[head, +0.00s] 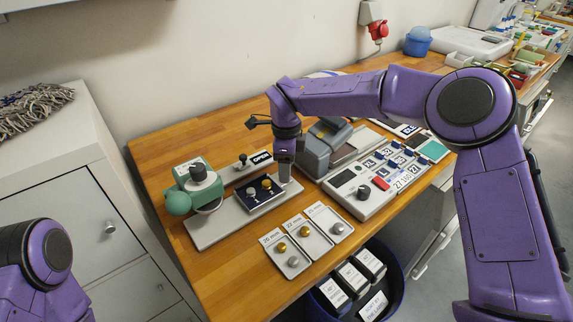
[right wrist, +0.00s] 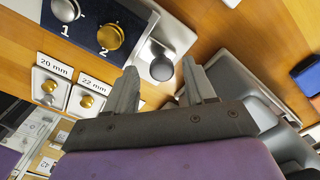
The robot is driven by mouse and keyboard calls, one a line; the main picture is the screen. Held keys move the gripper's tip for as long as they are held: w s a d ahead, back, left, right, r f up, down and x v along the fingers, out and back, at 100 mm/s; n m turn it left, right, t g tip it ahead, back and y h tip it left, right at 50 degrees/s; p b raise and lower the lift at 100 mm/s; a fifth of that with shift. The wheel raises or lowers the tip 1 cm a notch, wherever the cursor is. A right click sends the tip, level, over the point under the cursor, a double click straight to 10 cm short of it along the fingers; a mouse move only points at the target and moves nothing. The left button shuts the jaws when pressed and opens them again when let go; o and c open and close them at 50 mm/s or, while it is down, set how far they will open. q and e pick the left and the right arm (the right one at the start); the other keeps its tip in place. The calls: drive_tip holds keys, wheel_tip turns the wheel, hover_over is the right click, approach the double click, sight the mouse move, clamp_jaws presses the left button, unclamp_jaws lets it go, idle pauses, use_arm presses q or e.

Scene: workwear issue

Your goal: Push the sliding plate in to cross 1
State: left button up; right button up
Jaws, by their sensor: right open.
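The dark blue sliding plate (head: 260,193) lies on a long grey base (head: 215,226) on the wooden bench. It carries a silver dome and a brass dome, marked 1 and 2 in the right wrist view (right wrist: 97,25). A green press head (head: 183,190) with a dark knob stands at the base's left part. My right gripper (head: 286,178) is open and points down at the plate's right end. In the right wrist view its fingers (right wrist: 159,68) spread on either side of a dark round knob (right wrist: 161,69) beyond them. I cannot make out cross 1. My left gripper is outside the view.
Several small trays (head: 288,262) with domes lie in front of the base. A grey control unit (head: 352,203) with a red button stands to the right. An OPEN sign (head: 262,158) stands behind the plate. A blue bin (head: 397,277) sits below the bench edge.

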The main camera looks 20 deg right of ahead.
sight(259, 190)
drive_tip(key=shift+w, duration=0.1)
clamp_jaws()
drive_tip(key=s+a, duration=0.1)
drive_tip(key=a, duration=0.1)
drive_tip(key=s+a, duration=0.1)
drive_tip(key=a, duration=0.2)
drive_tip(key=s+a, duration=0.1)
drive_tip(key=a, duration=0.2)
unclamp_jaws()
drive_tip(key=shift+w+f, duration=0.1)
wheel_tip(259, 190, up, 11)
drive_tip(key=shift+f+b, duration=0.2)
drive_tip(key=shift+b, duration=0.2)
